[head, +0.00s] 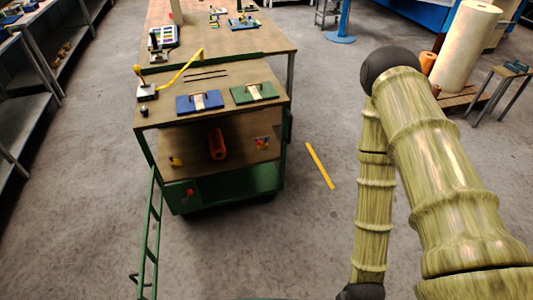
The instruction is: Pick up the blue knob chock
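A flat blue piece (183,103) with a pale strip across its middle lies on the top of a green-framed cart (165,118). It is the blue item on this cart top, but it is too small to tell whether it has a knob. A similar green piece (266,90) with a pale strip lies to its right. My arm stands at the right of the view, well to the right of the cart. My gripper is not in view.
The lower shelf holds an orange roll (217,144). A workbench (229,43) stands behind. A yellow floor strip (320,166) lies on clear floor.

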